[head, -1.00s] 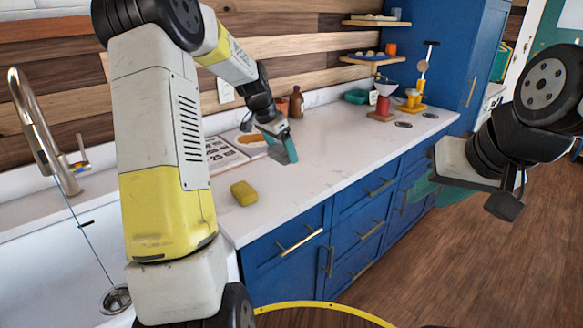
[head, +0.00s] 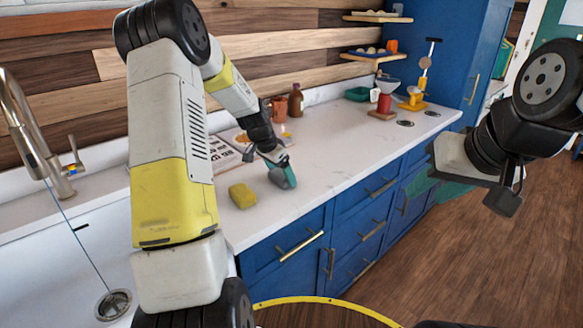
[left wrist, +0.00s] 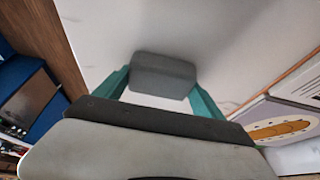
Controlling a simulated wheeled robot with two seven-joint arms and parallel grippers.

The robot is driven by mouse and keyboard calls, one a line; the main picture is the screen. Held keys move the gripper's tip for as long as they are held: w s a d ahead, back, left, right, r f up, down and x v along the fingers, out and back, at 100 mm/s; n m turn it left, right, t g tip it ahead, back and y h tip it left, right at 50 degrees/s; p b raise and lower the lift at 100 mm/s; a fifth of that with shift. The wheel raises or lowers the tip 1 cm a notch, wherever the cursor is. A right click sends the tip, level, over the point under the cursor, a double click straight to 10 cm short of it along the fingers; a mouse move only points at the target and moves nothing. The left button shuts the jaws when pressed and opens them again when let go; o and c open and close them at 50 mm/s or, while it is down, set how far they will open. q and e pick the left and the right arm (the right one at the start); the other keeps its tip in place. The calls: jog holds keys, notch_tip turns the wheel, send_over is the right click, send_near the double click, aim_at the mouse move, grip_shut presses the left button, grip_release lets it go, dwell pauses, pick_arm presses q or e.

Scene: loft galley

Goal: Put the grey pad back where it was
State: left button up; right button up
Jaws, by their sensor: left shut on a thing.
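The grey pad (left wrist: 165,75) is between the two teal fingers of my left gripper (left wrist: 163,88) in the left wrist view, with the pale worktop behind it. In the head view my left gripper (head: 282,174) is low over the worktop, just right of the yellow sponge, and the grey pad (head: 277,179) shows partly beside the teal finger. I cannot tell whether the pad touches the worktop. My right gripper (head: 437,189) is out over the floor, right of the drawers. Its teal fingers are partly hidden behind its own body.
A yellow sponge (head: 242,195) lies near the worktop's front edge. A printed sheet (head: 226,150) lies behind it. Brown bottles (head: 296,101) stand by the wall. The sink and tap (head: 58,175) are left.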

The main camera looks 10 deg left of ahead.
pick_arm(q)
jog(key=shift+f, duration=0.1)
jog(key=o, duration=1.2)
jog(key=shift+c, duration=0.2)
jog(key=s+r+n, duration=0.1)
jog(key=s+r, duration=0.4)
jog(key=r, duration=0.4)
jog(key=s+r, duration=0.4)
jog(key=r, duration=0.4)
jog(key=s+d+r+n+t, duration=0.1)
jog(key=s+n, duration=0.1)
jog(key=s, duration=0.6)
jog(key=s+d+r+n, duration=0.2)
jog(key=s, duration=0.6)
jog(key=s+d+r+n+t, duration=0.1)
jog(key=s+n, duration=0.1)
jog(key=s, duration=0.6)
jog(key=shift+d+r+t+y, duration=0.3)
jog(key=shift+d+r, duration=0.1)
